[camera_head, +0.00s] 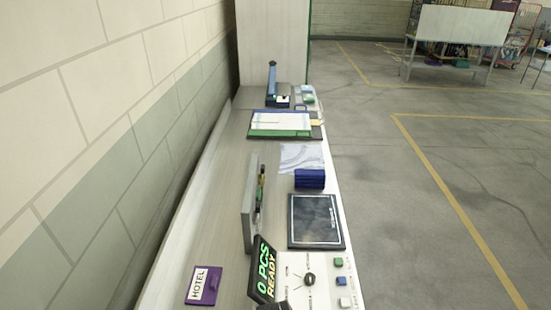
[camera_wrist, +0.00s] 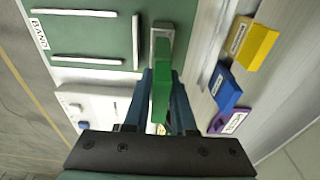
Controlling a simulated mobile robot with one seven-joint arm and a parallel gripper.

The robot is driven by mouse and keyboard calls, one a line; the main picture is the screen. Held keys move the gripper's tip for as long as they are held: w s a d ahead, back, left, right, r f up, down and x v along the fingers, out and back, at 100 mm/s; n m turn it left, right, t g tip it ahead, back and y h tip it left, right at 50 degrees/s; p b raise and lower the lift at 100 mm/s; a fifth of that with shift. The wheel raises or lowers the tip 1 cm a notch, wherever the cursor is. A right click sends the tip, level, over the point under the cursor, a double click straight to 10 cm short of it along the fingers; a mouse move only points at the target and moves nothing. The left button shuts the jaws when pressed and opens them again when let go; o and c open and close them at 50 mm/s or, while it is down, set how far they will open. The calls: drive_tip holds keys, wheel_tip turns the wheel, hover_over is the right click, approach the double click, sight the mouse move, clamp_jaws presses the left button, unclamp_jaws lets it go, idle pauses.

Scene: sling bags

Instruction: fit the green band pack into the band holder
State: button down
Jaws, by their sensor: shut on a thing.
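The green band pack (camera_wrist: 162,88) is upright and narrow in the wrist view, between the two blue-grey fingers of my gripper (camera_wrist: 162,78). My gripper is shut on it. A pale grey narrow frame (camera_wrist: 153,42) shows just beyond the pack's upper end; it may be the band holder. I cannot tell whether the pack is inside this frame, touching it or only in front of it. A "BAND" label (camera_wrist: 39,34) is on the green board to the left. I cannot make out my gripper in the head view.
In the wrist view, a yellow block (camera_wrist: 254,45), a blue block (camera_wrist: 226,92) and a purple piece (camera_wrist: 232,122) lie right of the pack. In the head view, a purple HOTEL card (camera_head: 203,286), a display (camera_head: 264,272) and a dark blue block (camera_head: 309,179) are on the long bench.

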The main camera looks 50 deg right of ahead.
drive_tip(key=shift+f+b, duration=2.05)
drive_tip(key=shift+f, duration=0.55)
drive_tip(key=c, duration=0.7)
unclamp_jaws()
drive_tip(key=shift+o, duration=0.2)
drive_tip(key=shift+s, duration=0.1)
drive_tip(key=shift+r, duration=0.6)
drive_tip(key=r, duration=0.4)
drive_tip(key=a+r+b, duration=0.1)
drive_tip(key=r, duration=0.7)
drive_tip(key=shift+s+a+b, duration=0.2)
drive_tip(key=shift+s+b, duration=0.1)
